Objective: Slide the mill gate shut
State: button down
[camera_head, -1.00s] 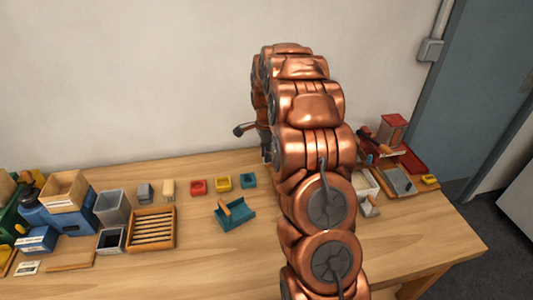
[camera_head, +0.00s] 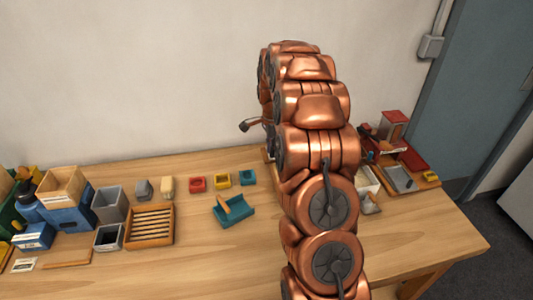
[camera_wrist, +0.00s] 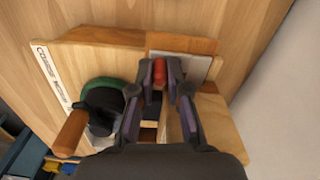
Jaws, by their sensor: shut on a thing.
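In the wrist view, my gripper (camera_wrist: 159,82) has its two dark fingers closed around a small red knob (camera_wrist: 159,71). The knob stands at the left part of a flat grey metal plate (camera_wrist: 196,66), which looks like the mill gate. The plate lies beside a wooden strip (camera_wrist: 180,43) on the wooden mill body (camera_wrist: 100,52). My fingers hide part of the plate and what lies beneath, so I cannot tell how far the opening is covered. In the head view, my copper arm hides the gripper, the knob and the gate.
In the wrist view, a green-rimmed dark round part (camera_wrist: 103,95) and a wooden handle (camera_wrist: 70,133) are left of my fingers. A wooden block (camera_wrist: 218,125) is close on the right. In the head view, the table holds a slatted tray (camera_head: 151,226) and a teal scoop-like box (camera_head: 233,211).

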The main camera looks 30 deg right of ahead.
jog(key=shift+s+d, duration=0.15)
jog(key=shift+d, duration=0.3)
jog(key=c, duration=1.4)
grip_release()
jog(key=shift+d, duration=0.15)
jog(key=shift+o, duration=1.3)
jog(key=shift+a, duration=0.2)
notch_tip(320, 180, up, 12)
